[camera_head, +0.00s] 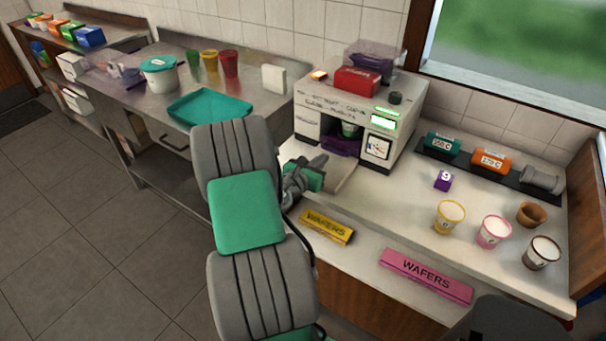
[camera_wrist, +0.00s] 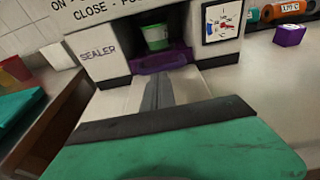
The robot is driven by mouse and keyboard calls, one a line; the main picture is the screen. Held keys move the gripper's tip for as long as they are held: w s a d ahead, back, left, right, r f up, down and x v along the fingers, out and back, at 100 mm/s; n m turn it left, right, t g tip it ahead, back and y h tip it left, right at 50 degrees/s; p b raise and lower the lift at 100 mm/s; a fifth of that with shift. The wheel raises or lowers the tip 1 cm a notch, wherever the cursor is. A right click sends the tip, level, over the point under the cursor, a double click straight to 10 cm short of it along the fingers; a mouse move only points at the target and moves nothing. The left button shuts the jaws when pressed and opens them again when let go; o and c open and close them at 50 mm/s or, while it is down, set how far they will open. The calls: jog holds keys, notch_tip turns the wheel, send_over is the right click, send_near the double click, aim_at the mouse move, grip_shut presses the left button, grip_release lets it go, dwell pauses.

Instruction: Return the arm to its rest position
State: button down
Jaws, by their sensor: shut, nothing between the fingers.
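My arm stretches from the bottom of the head view up to the counter in front of the sealer machine (camera_head: 345,100). My gripper (camera_head: 322,160) is shut, with its fingers pointing toward the machine's opening. In the wrist view the closed fingers of my gripper (camera_wrist: 158,82) lie together, empty, a little in front of the opening. A green cup (camera_head: 349,129) sits inside the machine on a purple holder (camera_head: 343,144). The cup (camera_wrist: 156,38) and the purple holder (camera_wrist: 160,58) also show in the wrist view, apart from my fingers.
A yellow wafer box (camera_head: 327,227) and a pink wafer box (camera_head: 425,276) lie along the counter's front edge. Several tubs, including a yellow one (camera_head: 449,216), stand at right. The floor at left is free.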

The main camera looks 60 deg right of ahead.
jog(key=v, duration=0.9)
jog(key=shift+a+b, duration=0.15)
jog(key=shift+b, duration=0.25)
